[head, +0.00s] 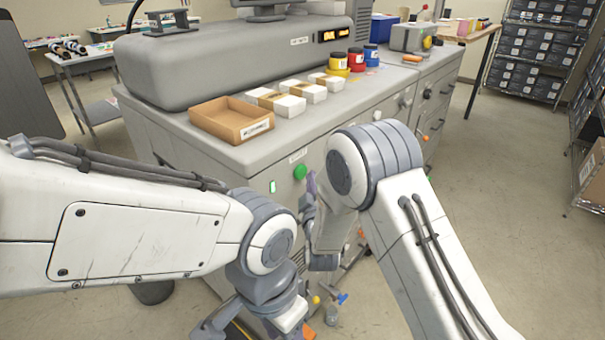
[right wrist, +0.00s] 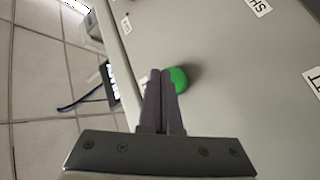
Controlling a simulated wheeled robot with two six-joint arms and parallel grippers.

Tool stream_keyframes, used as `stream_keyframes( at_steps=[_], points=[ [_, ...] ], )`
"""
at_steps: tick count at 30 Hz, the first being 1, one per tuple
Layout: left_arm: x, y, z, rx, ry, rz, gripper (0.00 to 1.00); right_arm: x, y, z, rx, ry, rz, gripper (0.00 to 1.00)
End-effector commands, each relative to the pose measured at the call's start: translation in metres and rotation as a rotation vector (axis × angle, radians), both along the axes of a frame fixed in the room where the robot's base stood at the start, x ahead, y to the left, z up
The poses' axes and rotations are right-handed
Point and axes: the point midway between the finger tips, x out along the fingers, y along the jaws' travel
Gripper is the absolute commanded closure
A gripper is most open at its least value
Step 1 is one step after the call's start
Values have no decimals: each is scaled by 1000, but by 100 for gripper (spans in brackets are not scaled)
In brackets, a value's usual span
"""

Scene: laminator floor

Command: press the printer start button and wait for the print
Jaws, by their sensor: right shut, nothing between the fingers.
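The green round button (head: 300,171) sits on the front panel of the large grey printer (head: 235,60). In the right wrist view the button (right wrist: 181,80) shows just right of the fingertips, partly covered by them. My right gripper (head: 310,186) is shut and empty, its fingers (right wrist: 164,78) together at the button; I cannot tell whether they touch it. A small lit green indicator (head: 272,186) is left of the button. My left gripper (head: 245,326) is low at the bottom of the head view, mostly hidden by its wrist, and its fingers are unclear.
An open cardboard tray (head: 205,126), white-and-brown packs (head: 282,103) and ink jars (head: 356,60) stand on the printer's top ledge. Coloured knobs and a blue-handled valve (head: 342,298) stick out lower down. Open floor lies at right (head: 500,200).

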Motion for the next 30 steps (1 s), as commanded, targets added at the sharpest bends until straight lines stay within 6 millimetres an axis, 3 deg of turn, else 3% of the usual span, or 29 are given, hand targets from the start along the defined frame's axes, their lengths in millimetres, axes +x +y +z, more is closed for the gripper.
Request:
stream_keyframes(
  at_steps=[30],
  points=[
    [0,0,-5,0,0,0,50,7,10,0,0,0,0,100]
  ],
)
